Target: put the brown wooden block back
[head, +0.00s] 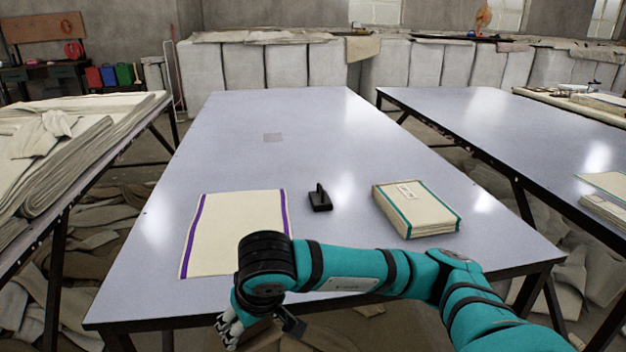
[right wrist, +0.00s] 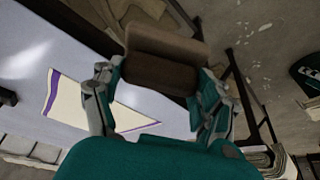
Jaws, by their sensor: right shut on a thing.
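A brown wooden block (right wrist: 160,62) is between the fingers of my right gripper (right wrist: 155,95) in the right wrist view, and the fingers are shut on it. In the head view my right arm crosses the front of the table (head: 225,118), and its gripper (head: 238,326) hangs past the table's front edge, pointing down. The block is hard to make out there against the brown floor clutter. My left gripper is not in view.
A cream cloth with purple edges (head: 222,222) lies flat at the table's front left, partly behind my arm. A black handled tool (head: 320,199) stands beside it. A stack of teal-edged cloths (head: 415,208) lies to the right.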

